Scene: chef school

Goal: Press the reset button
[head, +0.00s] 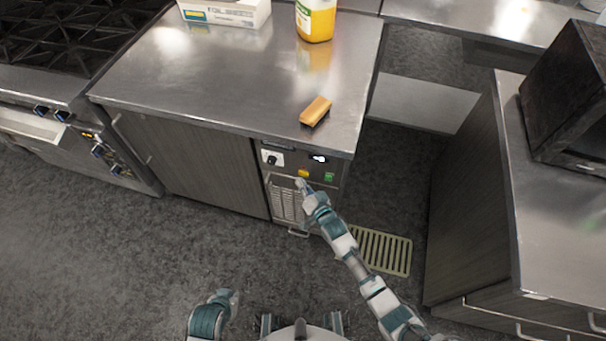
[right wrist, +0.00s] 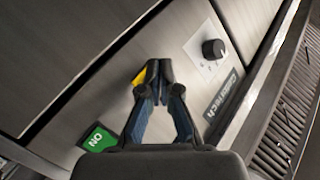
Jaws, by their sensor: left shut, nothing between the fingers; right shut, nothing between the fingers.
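The yellow button (head: 303,173), the likely reset button, is on the control panel at the front of the steel cabinet. In the right wrist view a yellow piece (right wrist: 141,76) shows beside and behind my fingertips, which hide part of it. My right gripper (head: 300,183) is shut and empty, its tips at the panel by the yellow button; I cannot tell whether they touch. It also shows in the right wrist view (right wrist: 153,66). My left gripper (head: 228,296) is low in the head view, shut and empty, away from the panel.
A green ON button (head: 328,177) and a black knob (head: 271,160) flank the yellow one. A brown brush-like block (head: 315,111) lies on the counter (head: 230,80) above. A floor grate (head: 395,252) lies to the right. Open floor is at left.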

